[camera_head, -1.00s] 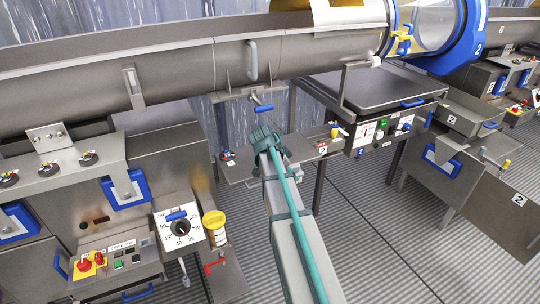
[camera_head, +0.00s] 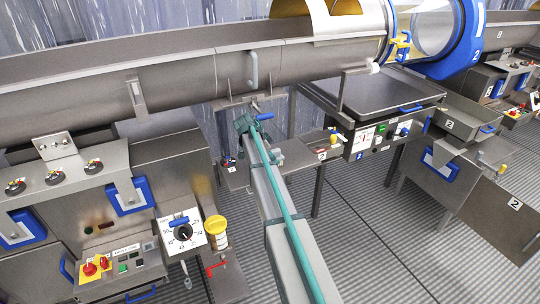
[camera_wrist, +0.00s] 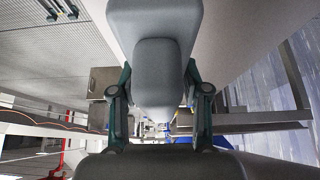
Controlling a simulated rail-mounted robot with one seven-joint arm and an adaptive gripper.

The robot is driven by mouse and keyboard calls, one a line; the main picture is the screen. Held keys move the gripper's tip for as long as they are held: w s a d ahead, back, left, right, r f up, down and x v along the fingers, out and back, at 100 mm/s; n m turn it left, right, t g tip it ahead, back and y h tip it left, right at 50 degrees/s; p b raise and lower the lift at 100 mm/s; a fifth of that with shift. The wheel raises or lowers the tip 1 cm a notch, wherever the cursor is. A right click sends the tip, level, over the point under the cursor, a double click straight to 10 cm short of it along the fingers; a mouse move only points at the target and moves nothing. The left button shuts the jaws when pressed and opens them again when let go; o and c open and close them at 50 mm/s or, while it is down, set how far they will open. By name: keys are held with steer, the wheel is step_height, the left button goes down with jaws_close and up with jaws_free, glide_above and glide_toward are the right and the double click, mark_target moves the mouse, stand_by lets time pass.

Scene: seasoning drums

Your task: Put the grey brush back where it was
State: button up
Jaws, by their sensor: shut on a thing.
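My gripper (camera_head: 246,124) is at the far end of my arm, under the long steel trough and close to a blue-handled valve. In the wrist view my gripper (camera_wrist: 160,88) has its two dark green fingers on either side of a smooth grey body, which I take to be the grey brush (camera_wrist: 155,35). The fingers are shut on it. It fills the upper middle of the wrist view and hides much behind it. In the head view I cannot make out the brush, and any bristles are not clear. I cannot tell whether it touches anything else.
The steel trough (camera_head: 205,75) runs overhead, with the blue-handled valve (camera_head: 264,116) below it. A narrow steel shelf (camera_head: 237,177) lies beside my arm. A control cabinet with a dial (camera_head: 183,232) and a yellow-lidded jar (camera_head: 215,232) stand left.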

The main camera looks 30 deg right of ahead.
steer(key=shift+w+r, duration=0.1)
steer(key=shift+w, duration=1)
steer(key=shift+s+f+p, duration=0.2)
steer(key=shift+s+p, duration=0.1)
steer(key=shift+p, duration=0.25)
steer(key=shift+f, duration=0.2)
steer(key=shift+f, duration=0.1)
steer(key=shift+f, duration=0.1)
steer(key=o, duration=1.1)
